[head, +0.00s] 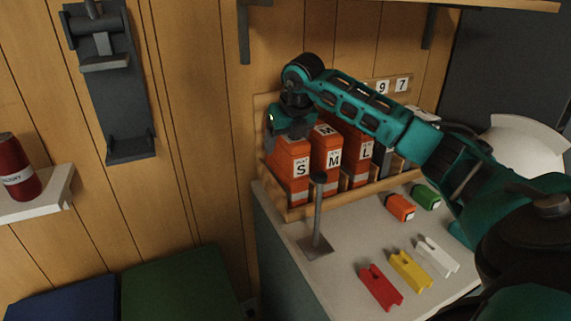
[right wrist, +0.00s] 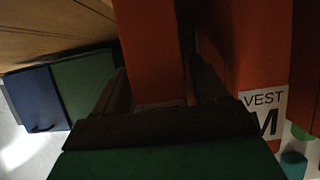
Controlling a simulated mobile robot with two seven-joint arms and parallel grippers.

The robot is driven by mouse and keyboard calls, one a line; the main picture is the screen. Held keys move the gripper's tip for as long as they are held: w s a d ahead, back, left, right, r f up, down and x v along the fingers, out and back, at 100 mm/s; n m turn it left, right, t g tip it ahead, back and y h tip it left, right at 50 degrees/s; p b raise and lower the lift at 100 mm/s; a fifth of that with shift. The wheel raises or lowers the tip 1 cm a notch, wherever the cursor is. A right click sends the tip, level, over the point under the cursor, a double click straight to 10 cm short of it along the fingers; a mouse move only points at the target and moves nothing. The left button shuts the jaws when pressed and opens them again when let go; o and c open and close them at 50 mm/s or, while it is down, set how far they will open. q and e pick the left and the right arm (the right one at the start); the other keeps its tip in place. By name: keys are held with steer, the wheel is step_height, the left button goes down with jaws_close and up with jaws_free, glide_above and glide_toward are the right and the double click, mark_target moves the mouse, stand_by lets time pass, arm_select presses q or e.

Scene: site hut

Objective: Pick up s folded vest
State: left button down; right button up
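The S folded vest (head: 291,170) is an orange upright pack with a white S label. It stands at the left end of the row in the wooden rack (head: 290,211). My right gripper (head: 290,135) is over its top. In the right wrist view the fingers (right wrist: 160,85) lie on either side of the orange pack (right wrist: 152,45), with a narrow dark gap beside the right finger. They look open around it, not clamped. The fingertips are hidden in the head view. My left gripper is out of view.
The M vest (head: 327,150) stands close beside S, then the L vest (head: 363,150). A grey post on a plate (head: 317,215) rises in front of the rack. Red (head: 380,287), yellow (head: 410,270) and white (head: 437,256) clips lie on the worktop. A shelf overhangs above.

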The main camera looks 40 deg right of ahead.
jaws_close()
stand_by(0.5)
steer(key=shift+r, duration=0.15)
